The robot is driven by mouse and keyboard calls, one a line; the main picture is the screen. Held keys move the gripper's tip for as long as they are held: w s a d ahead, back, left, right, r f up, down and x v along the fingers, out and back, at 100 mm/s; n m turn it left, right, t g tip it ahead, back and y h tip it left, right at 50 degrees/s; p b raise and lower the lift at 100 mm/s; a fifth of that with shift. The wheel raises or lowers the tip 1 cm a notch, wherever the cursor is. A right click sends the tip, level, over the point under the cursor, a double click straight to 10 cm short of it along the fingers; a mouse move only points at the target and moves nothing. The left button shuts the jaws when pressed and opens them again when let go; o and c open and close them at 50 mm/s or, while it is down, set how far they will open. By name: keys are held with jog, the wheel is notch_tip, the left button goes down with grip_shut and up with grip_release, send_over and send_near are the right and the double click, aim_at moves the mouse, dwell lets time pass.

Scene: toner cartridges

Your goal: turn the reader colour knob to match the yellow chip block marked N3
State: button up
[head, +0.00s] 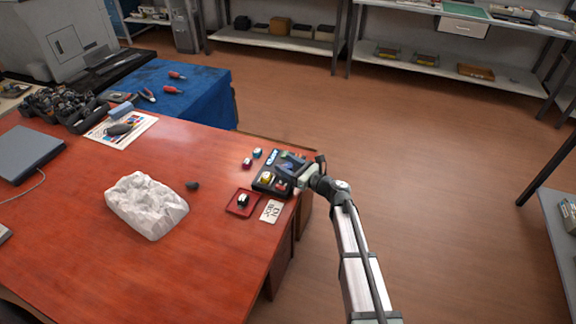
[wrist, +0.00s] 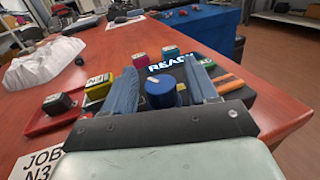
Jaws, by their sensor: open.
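The fingers are open, one on each side, with gaps visible beside the knob. In the head view my gripper (head: 297,170) is over the reader and hides the knob. The yellow chip block (head: 266,177) is at the reader's left side; its N3 label shows in the wrist view (wrist: 98,81).
A red tray (head: 231,211) holds a black block (head: 242,200). A white card (head: 270,211) reads JOB N3 in the wrist view. A pink-red block (head: 247,162) and a teal block (head: 257,153) stand beyond the reader. Crumpled white material (head: 146,204) lies further left.

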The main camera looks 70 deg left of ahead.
jog(key=v, duration=1.3)
jog(key=shift+d, duration=0.35)
